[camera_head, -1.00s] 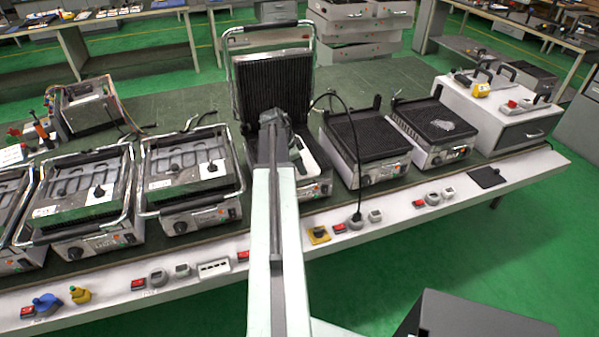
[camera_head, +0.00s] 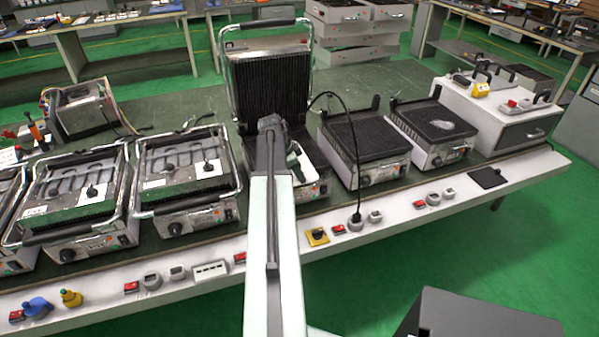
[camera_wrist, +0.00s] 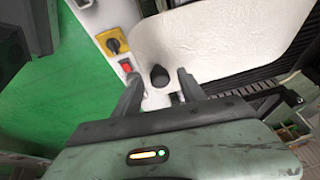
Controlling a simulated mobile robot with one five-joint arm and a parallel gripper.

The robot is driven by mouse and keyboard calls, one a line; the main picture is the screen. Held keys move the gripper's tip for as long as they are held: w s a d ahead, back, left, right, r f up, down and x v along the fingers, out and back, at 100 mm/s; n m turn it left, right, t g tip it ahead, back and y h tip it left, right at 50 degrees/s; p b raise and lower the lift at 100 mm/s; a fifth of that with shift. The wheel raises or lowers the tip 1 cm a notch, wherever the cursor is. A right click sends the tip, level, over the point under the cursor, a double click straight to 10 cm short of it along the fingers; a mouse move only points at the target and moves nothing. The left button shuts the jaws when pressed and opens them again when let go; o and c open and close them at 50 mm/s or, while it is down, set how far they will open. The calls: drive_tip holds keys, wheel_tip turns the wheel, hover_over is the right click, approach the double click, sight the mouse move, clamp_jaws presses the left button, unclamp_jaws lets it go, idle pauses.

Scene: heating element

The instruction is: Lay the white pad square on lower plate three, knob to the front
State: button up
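The white pad (camera_wrist: 225,40) fills the upper middle of the wrist view, with rounded edges and a narrower end bearing a dark knob (camera_wrist: 160,76). My gripper (camera_wrist: 159,75) is at that end; its fingers stand apart on either side of the knob, with white visible between knob and fingers. In the head view the pad (camera_head: 309,168) shows as a white patch on the lower plate (camera_head: 316,160) of the open-lidded grill, just right of my arm. My arm hides much of both. I cannot tell whether the pad lies fully flat or square.
The grill's ribbed lid (camera_head: 270,85) stands raised behind my gripper. A black cable (camera_head: 352,150) hangs close by. The yellow switch (camera_head: 317,236) is in front.

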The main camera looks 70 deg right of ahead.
drive_tip(key=shift+r, duration=0.1)
drive_tip(key=p+v, duration=1.1)
drive_tip(key=v, duration=0.1)
drive_tip(key=w+a+f+n+t+y, duration=0.1)
drive_tip(key=w+a+n, duration=0.6)
drive_tip(key=w+a, duration=0.65)
drive_tip(key=w+a+n+t, duration=0.2)
drive_tip(key=w+a+n, duration=0.5)
drive_tip(key=w+a, duration=0.7)
drive_tip(key=a+n+y, duration=0.2)
drive_tip(key=a+n, duration=1.2)
drive_tip(key=a, duration=2.2)
drive_tip(key=shift+w+a+f+n, duration=0.15)
drive_tip(key=shift+a+f+n, duration=0.05)
drive_tip(key=shift+f+n, duration=0.25)
